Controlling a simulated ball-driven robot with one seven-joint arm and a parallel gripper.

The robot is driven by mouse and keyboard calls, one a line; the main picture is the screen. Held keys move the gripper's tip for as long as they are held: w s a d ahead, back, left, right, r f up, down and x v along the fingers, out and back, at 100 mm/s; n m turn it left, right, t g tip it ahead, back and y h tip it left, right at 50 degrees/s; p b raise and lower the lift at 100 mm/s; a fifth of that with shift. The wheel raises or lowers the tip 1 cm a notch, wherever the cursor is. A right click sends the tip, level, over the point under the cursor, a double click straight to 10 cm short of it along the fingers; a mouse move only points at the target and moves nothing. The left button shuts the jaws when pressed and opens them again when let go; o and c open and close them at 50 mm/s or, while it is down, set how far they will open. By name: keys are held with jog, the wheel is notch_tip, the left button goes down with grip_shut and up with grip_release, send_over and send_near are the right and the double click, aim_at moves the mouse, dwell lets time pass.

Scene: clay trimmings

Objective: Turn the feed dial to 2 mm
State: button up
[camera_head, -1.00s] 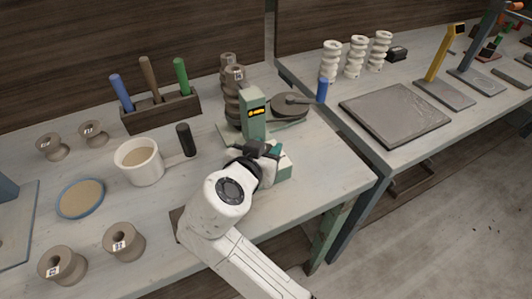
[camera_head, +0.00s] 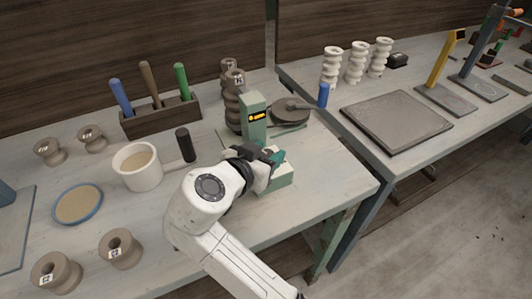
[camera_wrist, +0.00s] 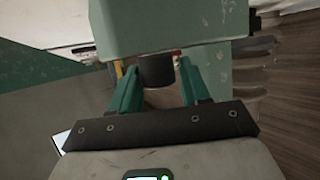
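In the wrist view, a dark round dial (camera_wrist: 157,71) sticks out from the machine's pale green body (camera_wrist: 165,25). My gripper (camera_wrist: 159,66) has its two teal fingers on either side of the dial. The fingers look open, with a narrow gap at the right finger; contact on the left is unclear. In the head view my gripper (camera_head: 276,158) is at the machine's front, and the dial is hidden there.
A white mug (camera_head: 137,167), a dark cylinder (camera_head: 185,145) and a tool rack (camera_head: 160,117) stand to the left. The bench's right side is clear.

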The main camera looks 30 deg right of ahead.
jog(key=shift+s+a, duration=0.1)
jog(key=v, duration=1)
jog(key=shift+s+a+r, duration=0.15)
jog(key=shift+a, duration=0.05)
jog(key=shift+s, duration=0.1)
